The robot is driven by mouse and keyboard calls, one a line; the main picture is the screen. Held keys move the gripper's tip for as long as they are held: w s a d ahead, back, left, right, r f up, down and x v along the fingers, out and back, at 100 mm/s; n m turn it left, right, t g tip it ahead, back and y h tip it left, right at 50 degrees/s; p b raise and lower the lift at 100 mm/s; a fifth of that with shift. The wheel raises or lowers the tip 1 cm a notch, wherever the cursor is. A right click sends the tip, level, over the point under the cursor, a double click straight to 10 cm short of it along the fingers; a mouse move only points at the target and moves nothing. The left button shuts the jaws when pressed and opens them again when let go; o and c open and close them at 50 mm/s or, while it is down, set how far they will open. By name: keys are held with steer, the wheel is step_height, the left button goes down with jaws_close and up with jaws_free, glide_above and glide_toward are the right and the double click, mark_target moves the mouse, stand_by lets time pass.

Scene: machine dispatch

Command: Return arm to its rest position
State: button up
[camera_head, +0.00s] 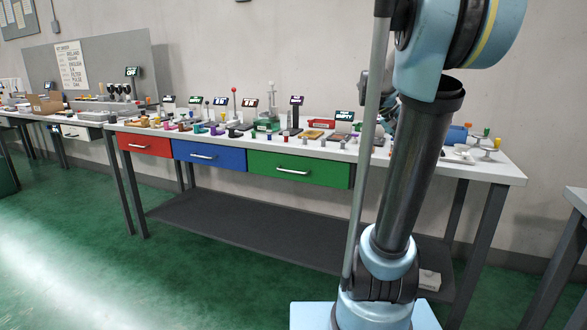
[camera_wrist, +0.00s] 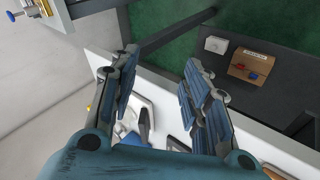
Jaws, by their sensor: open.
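My gripper (camera_wrist: 158,85) is open in the wrist view, with its two ribbed blue finger pads apart and nothing between them. Beyond the fingers are the white edge of the workbench (camera_wrist: 258,143) and a few items on it, partly hidden by my gripper. In the head view my arm rises in front of the right part of the workbench (camera_head: 497,174). My gripper cannot be made out clearly there, being behind the arm links.
The bench has red (camera_head: 145,145), blue (camera_head: 209,155) and green (camera_head: 299,169) drawers, all shut. Several small items and displays crowd its top. A lower shelf (camera_head: 250,225) shows below. A brown box (camera_wrist: 250,66) lies on a dark surface. The green floor (camera_head: 160,275) in front is clear.

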steer(key=s+a+f+n+t+y, duration=0.1)
steer(key=s+a+f+n+y, duration=0.2)
steer(key=s+a+f, duration=0.5)
steer(key=s+a+f+n+t+y, duration=0.2)
steer(key=s+a+f+n+y, duration=0.2)
steer(key=s+a+f, duration=0.5)
steer(key=a+f+y, duration=0.1)
steer(key=a+f, duration=0.2)
steer(key=f, duration=0.2)
steer(key=shift+s+f, duration=0.2)
steer(key=shift+s, duration=0.1)
